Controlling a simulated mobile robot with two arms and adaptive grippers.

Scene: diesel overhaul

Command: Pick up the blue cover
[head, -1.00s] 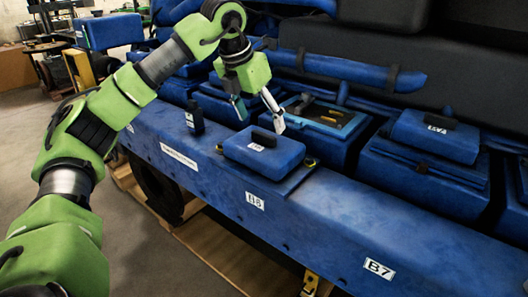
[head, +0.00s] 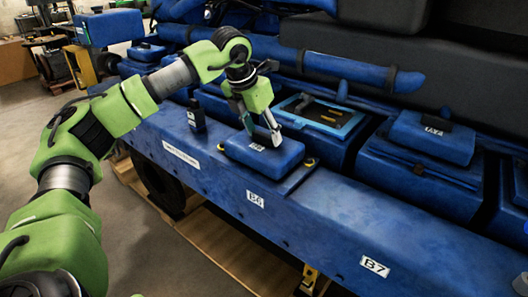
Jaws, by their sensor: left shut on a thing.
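The blue cover (head: 279,160) is a rounded box-like lid with a white label. My left gripper (head: 263,140) comes down from above and is shut on the black handle on top of the cover. The fingers hide most of the handle. The cover looks level and at rest; I cannot tell whether it has lifted at all. My right gripper is not in view.
An open compartment (head: 322,113) with a light blue rim lies behind the cover. A dark bottle-like object (head: 196,116) stands to its left on the ledge. Another blue cover (head: 433,135) with a black handle sits to the right. The ledge near label B7 (head: 375,267) is clear.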

